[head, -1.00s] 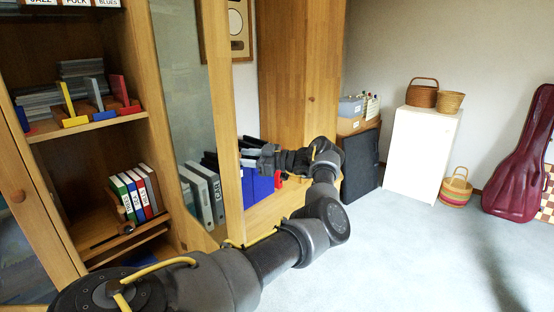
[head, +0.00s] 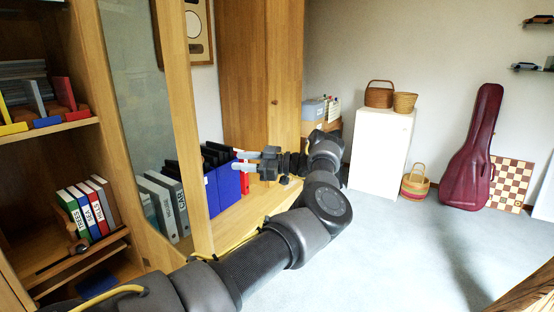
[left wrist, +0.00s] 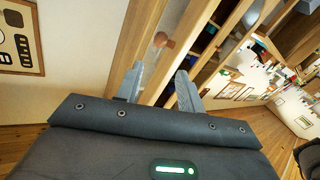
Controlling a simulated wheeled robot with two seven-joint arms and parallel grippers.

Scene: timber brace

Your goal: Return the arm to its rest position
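My left arm reaches across the head view from the lower left. Its left gripper (head: 248,160) points left, in front of the wooden cabinet and close to the blue binders (head: 228,184). In the left wrist view the gripper's two grey fingers (left wrist: 160,85) are spread with a gap between them and nothing held. My right gripper is not in view.
A wooden cabinet with a glass door (head: 135,90) stands at the left, with binders (head: 85,207) on its shelf. A white cabinet (head: 381,150) with baskets, a striped basket (head: 415,183), a guitar case (head: 472,150) and a chessboard (head: 511,183) stand by the wall. The carpet (head: 390,250) is clear.

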